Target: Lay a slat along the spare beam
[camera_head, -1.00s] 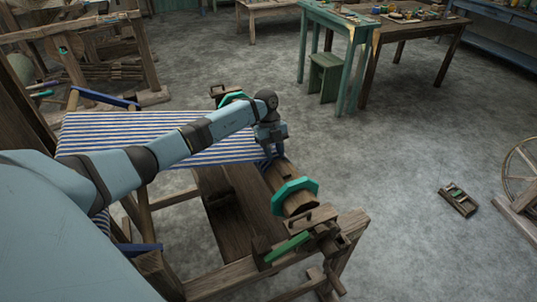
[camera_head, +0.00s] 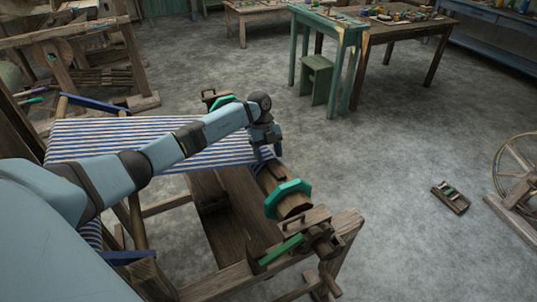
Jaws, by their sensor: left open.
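My left gripper (camera_head: 264,158) points down over the far part of a round wooden beam (camera_head: 294,206) on the loom's right side. The beam has a green eight-sided flange (camera_head: 285,197) near its front end and another green flange (camera_head: 222,103) at the far end. The left gripper is open. A short wooden strip, perhaps a slat (camera_head: 279,172), shows on the beam just in front of the fingers; I cannot tell if they touch it. The gripper hides part of the beam behind it. My right gripper is not in view.
Blue-and-white striped cloth (camera_head: 150,133) spans the loom left of the beam. A green lever (camera_head: 281,250) sits on the front loom frame (camera_head: 225,282). Open floor (camera_head: 390,190) lies to the right, with a small wooden item (camera_head: 451,198) and a spinning wheel (camera_head: 518,170).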

